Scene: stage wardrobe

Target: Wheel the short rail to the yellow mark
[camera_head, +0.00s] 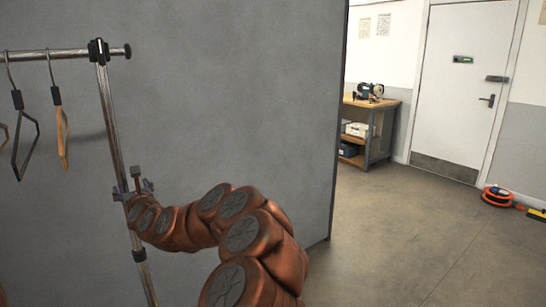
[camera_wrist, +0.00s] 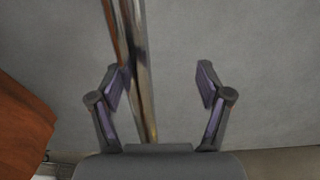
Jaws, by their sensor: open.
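The rail (camera_head: 48,54) stands at the left in the head view, with a dark joint where its top bar meets a slim metal upright (camera_head: 112,130). Its lower end is out of frame. My gripper (camera_head: 134,184) is open at the upright, about halfway down the visible length. In the wrist view, the upright (camera_wrist: 137,75) runs between the open fingers of my gripper (camera_wrist: 162,82), close beside the left finger; I cannot tell whether they touch. A small yellow patch (camera_head: 536,214) shows on the floor at the far right; I cannot tell whether it is the mark.
Several hangers (camera_head: 62,135) hang from the bar. A grey partition (camera_head: 240,90) stands behind the rail. Beyond its edge are a workbench (camera_head: 384,103), a white door (camera_head: 465,80) and an orange cable reel (camera_head: 497,196).

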